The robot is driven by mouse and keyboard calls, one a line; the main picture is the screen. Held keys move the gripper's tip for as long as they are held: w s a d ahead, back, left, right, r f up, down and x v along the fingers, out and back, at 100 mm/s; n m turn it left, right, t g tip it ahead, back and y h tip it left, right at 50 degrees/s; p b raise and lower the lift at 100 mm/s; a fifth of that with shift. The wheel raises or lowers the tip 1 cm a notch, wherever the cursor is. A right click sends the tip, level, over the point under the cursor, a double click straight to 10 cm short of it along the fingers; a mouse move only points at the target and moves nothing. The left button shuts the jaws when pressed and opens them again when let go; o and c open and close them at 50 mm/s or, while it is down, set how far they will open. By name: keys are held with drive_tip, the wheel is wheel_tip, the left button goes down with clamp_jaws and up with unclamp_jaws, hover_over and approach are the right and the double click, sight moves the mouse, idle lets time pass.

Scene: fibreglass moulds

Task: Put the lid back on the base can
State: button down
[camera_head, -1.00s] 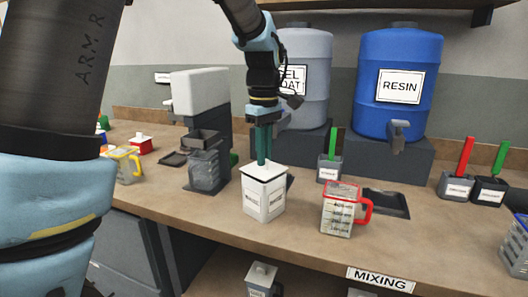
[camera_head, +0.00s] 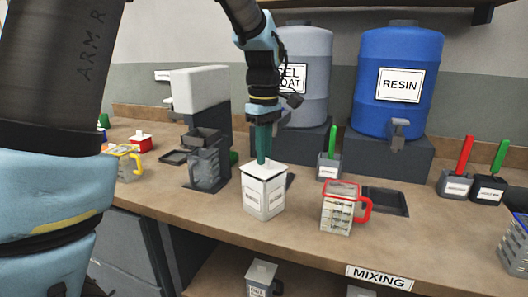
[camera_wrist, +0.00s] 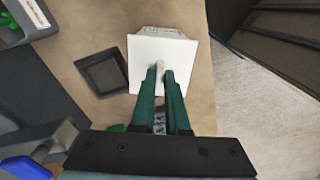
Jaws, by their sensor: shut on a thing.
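The base can (camera_head: 264,198) is a white square can with labels, upright on the bench in the head view. Its white square lid (camera_head: 265,170) lies over the can's top; I cannot tell whether it is fully seated. My gripper (camera_head: 262,161) points straight down with its green fingers shut on the lid's small knob. In the wrist view the lid (camera_wrist: 180,80) lies under the fingers (camera_wrist: 160,72), with the knob between their tips. The lid hides the can's rim and most of the can there.
A red-rimmed measuring jug (camera_head: 338,212) stands right of the can, with a dark tray (camera_head: 385,201) behind it. A dispenser with a dark jug (camera_head: 205,170) stands to the left. A small pot with a green stick (camera_head: 329,165) and the blue resin drum (camera_head: 398,90) are behind.

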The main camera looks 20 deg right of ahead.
drive_tip(key=c, duration=0.8)
unclamp_jaws()
drive_tip(key=shift+c, duration=0.2)
drive_tip(key=shift+o, duration=0.4)
drive_tip(key=o, duration=0.4)
drive_tip(key=shift+r+p, duration=3.3)
drive_tip(key=shift+r, duration=0.25)
drive_tip(key=shift+c, duration=0.4)
